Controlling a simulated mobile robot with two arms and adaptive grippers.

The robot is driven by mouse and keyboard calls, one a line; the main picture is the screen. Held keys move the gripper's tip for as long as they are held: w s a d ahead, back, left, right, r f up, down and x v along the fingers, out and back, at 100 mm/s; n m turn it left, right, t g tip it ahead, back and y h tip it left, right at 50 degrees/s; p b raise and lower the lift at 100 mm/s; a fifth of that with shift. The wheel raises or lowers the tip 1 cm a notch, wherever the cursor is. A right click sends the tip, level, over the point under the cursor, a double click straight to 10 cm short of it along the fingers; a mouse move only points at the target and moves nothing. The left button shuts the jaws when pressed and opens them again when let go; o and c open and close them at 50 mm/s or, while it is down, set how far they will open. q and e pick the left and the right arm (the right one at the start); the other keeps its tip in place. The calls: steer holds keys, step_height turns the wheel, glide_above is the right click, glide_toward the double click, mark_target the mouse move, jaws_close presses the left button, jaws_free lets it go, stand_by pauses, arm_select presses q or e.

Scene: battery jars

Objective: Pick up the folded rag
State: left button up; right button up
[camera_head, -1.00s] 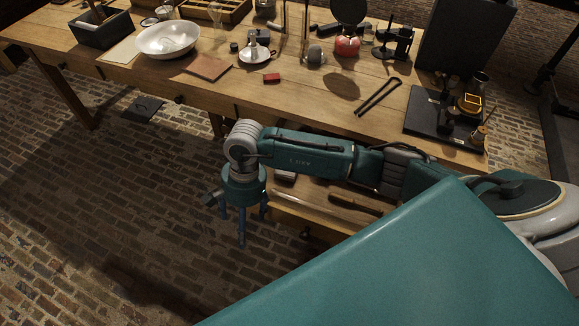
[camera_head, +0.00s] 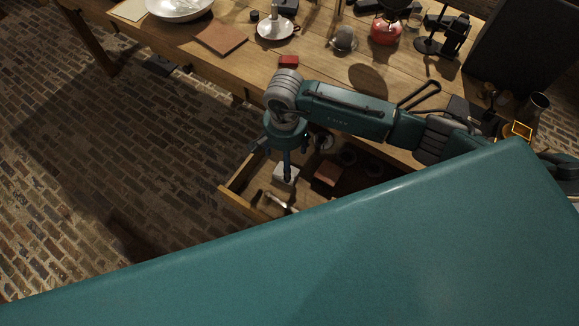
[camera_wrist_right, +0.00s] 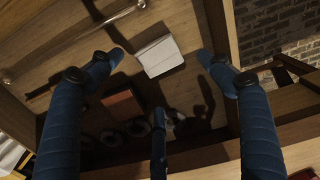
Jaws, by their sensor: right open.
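A small white folded piece, which looks like the folded rag (camera_head: 287,173), lies in the open wooden drawer (camera_head: 239,200). In the right wrist view the rag (camera_wrist_right: 158,56) lies flat on the drawer floor, between the two upper fingertips. My right gripper (camera_head: 287,158) points down over the drawer, with one blue finger partly covering the rag in the head view. In the right wrist view its three fingers (camera_wrist_right: 160,75) are spread wide and hold nothing. How high the fingertips are above the rag is hard to tell. My left gripper is not in view.
In the drawer, a reddish-brown block (camera_head: 328,173) and dark round items (camera_wrist_right: 138,127) lie near the rag, with a metal rod (camera_wrist_right: 70,50) along one side. The workbench (camera_head: 320,70) above holds a saucer (camera_head: 275,28), a red block (camera_head: 288,61) and a kettle-like red object (camera_head: 386,30).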

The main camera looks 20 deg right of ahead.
steer(key=shift+s+a+f, duration=0.15)
steer(key=shift+a+f, duration=0.05)
steer(key=shift+f, duration=1.1)
step_height(320, 180, down, 4)
steer(key=shift+s+a+f+p, duration=0.1)
steer(key=shift+s+f+p, duration=0.1)
steer(key=shift+p, duration=0.65)
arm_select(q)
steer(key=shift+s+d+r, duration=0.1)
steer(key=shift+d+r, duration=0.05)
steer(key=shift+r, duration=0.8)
arm_select(e)
steer(key=shift+w+f, duration=0.15)
steer(key=shift+f, duration=0.25)
steer(key=shift+c, duration=0.3)
steer(key=c, duration=1.2)
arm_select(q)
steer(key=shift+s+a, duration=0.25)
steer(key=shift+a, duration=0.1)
